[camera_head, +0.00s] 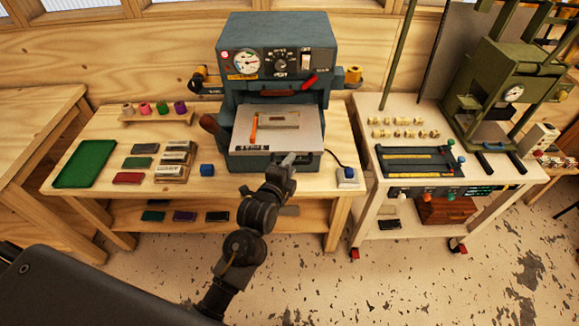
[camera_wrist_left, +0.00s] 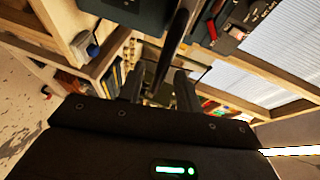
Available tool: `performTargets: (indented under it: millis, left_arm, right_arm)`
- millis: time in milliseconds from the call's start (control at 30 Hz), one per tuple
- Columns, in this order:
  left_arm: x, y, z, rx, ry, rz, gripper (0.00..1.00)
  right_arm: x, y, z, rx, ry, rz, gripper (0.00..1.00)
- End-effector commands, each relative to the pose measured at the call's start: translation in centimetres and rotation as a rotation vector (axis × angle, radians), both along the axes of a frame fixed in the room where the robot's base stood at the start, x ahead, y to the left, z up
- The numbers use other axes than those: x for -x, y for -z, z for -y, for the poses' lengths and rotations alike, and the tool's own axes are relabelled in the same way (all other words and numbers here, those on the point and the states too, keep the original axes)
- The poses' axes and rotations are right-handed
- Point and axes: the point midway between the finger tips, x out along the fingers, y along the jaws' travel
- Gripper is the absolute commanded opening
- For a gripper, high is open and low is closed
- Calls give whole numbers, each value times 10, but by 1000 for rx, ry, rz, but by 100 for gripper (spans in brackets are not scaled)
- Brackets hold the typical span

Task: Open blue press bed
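The blue press (camera_head: 278,35) stands on the wooden table at centre. Its bed (camera_head: 285,146) has a pale top plate and sits under the press head, with its front part exposed. An orange strip and a small framed plate lie on it. My left gripper (camera_head: 300,159) is at the bed's front edge, partly overlapping it in the head view. In the left wrist view, my left gripper (camera_wrist_left: 158,90) has its fingers apart, with a dark bar (camera_wrist_left: 180,38) running between them. Whether the fingers touch the bar is unclear. My right gripper is not in view.
A green press (camera_head: 510,80) stands on the right-hand table.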

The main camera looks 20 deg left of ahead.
Motion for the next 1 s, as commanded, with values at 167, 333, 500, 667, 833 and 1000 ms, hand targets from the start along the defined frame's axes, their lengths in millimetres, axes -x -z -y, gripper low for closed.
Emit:
performTargets:
  millis: [167, 333, 500, 667, 833, 1000]
  left_arm:
    - [2, 0, -1, 0, -1, 1, 34]
    - [22, -2, -2, 2, -1, 1, 34]
    - [56, -7, -6, 2, -1, 0, 34]
    - [84, -14, -8, 2, 0, 0, 34]
    - [101, -19, -10, 2, -1, 0, 34]
    - [106, -21, -10, 1, 0, 0, 34]
  right_arm:
    - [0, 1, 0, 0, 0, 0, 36]
    - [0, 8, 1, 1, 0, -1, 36]
    - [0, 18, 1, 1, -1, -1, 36]
    - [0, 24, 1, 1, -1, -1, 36]
    - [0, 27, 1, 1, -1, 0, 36]
    - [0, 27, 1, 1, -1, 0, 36]
